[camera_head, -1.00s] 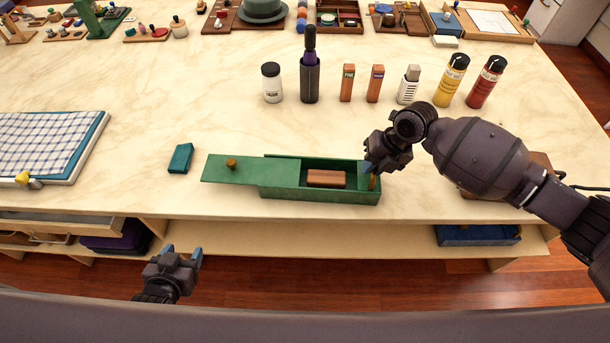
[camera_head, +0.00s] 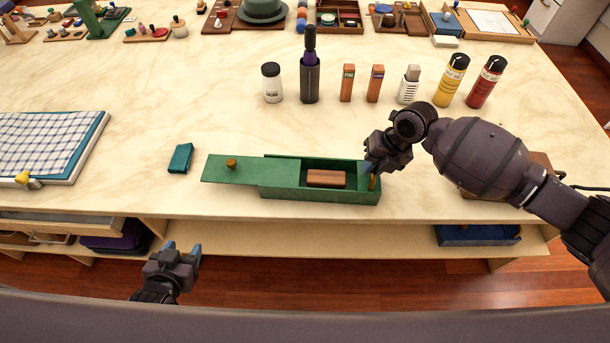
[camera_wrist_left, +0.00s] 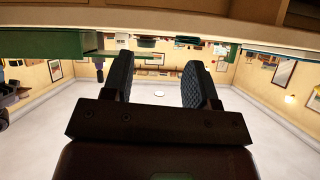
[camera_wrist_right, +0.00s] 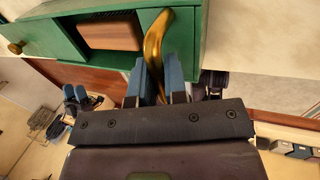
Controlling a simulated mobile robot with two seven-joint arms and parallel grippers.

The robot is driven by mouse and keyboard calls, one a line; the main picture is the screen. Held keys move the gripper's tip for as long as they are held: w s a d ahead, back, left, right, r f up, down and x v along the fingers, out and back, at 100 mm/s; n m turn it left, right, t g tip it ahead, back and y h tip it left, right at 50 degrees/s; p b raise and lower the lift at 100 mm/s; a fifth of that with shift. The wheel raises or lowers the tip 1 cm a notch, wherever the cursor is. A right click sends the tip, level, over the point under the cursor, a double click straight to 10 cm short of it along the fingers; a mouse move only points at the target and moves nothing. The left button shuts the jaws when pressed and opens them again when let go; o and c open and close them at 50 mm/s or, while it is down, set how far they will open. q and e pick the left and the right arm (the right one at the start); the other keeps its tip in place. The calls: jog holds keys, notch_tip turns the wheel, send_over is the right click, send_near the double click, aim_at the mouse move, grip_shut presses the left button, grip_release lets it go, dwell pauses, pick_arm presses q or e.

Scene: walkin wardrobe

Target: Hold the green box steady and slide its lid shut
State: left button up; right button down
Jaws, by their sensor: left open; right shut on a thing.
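The green box (camera_head: 320,193) lies near the table's front edge. Its green lid (camera_head: 217,170) is slid out to the left, leaving the right part open. A wooden knob (camera_head: 231,163) stands on the lid. A brown block (camera_head: 326,179) lies inside the box. My right gripper (camera_head: 370,170) is at the box's right end, shut on a brass handle (camera_wrist_right: 156,45) there. The handle passes between its fingers in the right wrist view. My left gripper (camera_head: 182,249) is open and empty, in front of the table and below its top, left of the box.
A small teal block (camera_head: 180,158) lies left of the lid. A checkered cloth (camera_head: 45,140) lies further left. Several bottles and small boxes, including a yellow bottle (camera_head: 452,80), stand behind the box. An open drawer (camera_head: 55,228) sticks out below the tabletop at left.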

pick_arm(q)
jog(key=w+d+r+m+h, duration=0.2)
jog(key=w+d+r, duration=0.4)
jog(key=w, duration=0.4)
jog(key=w+d+r+m+h, duration=0.2)
jog(key=w+d+r, duration=0.2)
jog(key=w+r, duration=0.5)
jog(key=w+d+r+m+h, duration=0.2)
jog(key=w+d+r, duration=0.35)
jog(key=w, duration=0.45)
jog(key=n+g+y, duration=0.6)
jog(key=g, duration=0.6)
send_over(231, 162)
jog(key=f, duration=0.7)
jog(key=shift+w+d, duration=0.1)
jog(key=shift+w, duration=0.1)
jog(key=shift+s, duration=0.15)
jog(key=shift+f, duration=4.95)
